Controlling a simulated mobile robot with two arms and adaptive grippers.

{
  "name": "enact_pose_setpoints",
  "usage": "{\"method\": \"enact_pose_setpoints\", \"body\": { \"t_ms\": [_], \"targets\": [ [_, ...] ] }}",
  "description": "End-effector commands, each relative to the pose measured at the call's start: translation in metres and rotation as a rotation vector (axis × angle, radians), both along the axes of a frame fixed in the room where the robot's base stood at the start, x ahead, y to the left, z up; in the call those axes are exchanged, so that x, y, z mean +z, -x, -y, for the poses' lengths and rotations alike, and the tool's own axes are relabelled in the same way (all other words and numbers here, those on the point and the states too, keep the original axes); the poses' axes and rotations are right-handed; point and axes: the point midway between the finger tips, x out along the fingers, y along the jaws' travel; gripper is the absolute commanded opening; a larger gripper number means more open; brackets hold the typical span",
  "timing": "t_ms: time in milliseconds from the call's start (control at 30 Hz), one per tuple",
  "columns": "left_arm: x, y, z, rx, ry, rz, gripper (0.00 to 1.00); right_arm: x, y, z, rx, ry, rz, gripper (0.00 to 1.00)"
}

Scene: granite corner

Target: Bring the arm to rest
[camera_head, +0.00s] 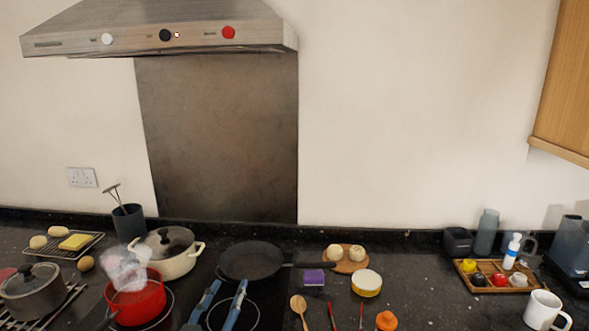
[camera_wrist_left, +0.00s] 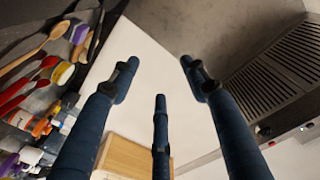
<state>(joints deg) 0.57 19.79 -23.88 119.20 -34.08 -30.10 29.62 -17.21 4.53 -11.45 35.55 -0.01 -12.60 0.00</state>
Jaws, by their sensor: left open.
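My left gripper (camera_head: 229,285) shows at the bottom of the head view, its blue fingers pointing up in front of the hob. In the left wrist view its fingers (camera_wrist_left: 159,72) are spread wide with nothing between them. The gripper is open and empty. In the head view the fingers overlap the dark hob, just right of the red pot (camera_head: 137,300) and below the black frying pan (camera_head: 251,261). Most of the left arm is out of the picture. My right gripper is not in view.
A cream lidded pot (camera_head: 177,262) and a grey lidded pot (camera_head: 32,292) stand at left. Wooden and red utensils lie right of the hob, near a white-yellow tin (camera_head: 366,283). A wooden tray (camera_head: 463,277) and white mug (camera_head: 541,310) are farther right. The range hood (camera_head: 160,30) hangs above.

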Motion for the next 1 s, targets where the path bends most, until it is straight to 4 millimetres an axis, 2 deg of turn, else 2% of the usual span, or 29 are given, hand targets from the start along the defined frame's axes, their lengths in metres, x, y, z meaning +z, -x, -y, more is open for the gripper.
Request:
{"method": "enact_pose_setpoints", "body": {
  "t_ms": [33, 100, 167, 200, 300, 400, 533, 833, 867, 900, 1000],
  "targets": [
    [-0.032, 0.017, -0.019, 0.072, 0.033, -0.116, 0.46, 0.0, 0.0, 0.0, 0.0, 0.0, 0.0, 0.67],
    [-0.073, 0.043, -0.041, 0.151, 0.057, -0.276, 0.46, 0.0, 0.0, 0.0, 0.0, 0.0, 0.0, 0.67],
    [-0.108, 0.07, -0.055, 0.203, 0.07, -0.415, 0.46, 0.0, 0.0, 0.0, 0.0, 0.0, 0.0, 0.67],
    [-0.128, 0.09, -0.062, 0.227, 0.075, -0.503, 0.46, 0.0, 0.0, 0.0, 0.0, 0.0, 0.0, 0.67],
    [-0.17, 0.141, -0.072, 0.263, 0.08, -0.704, 0.46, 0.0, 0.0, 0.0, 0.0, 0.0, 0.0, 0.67],
    [-0.197, 0.184, -0.075, 0.271, 0.08, -0.855, 0.46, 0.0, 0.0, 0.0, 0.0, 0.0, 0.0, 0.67],
    [-0.218, 0.231, -0.074, 0.265, 0.078, -1.01, 0.46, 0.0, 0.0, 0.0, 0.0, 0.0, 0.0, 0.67],
    [-0.242, 0.326, -0.066, 0.215, 0.072, -1.289, 0.46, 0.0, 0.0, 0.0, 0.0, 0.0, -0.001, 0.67],
    [-0.246, 0.33, -0.065, 0.209, 0.069, -1.307, 0.46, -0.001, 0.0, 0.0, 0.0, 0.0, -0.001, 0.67],
    [-0.261, 0.324, -0.065, 0.211, 0.066, -1.307, 0.46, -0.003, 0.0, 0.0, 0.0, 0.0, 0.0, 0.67],
    [-0.289, 0.318, -0.064, 0.212, 0.063, -1.315, 0.46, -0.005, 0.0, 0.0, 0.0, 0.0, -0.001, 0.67]
  ]
}}
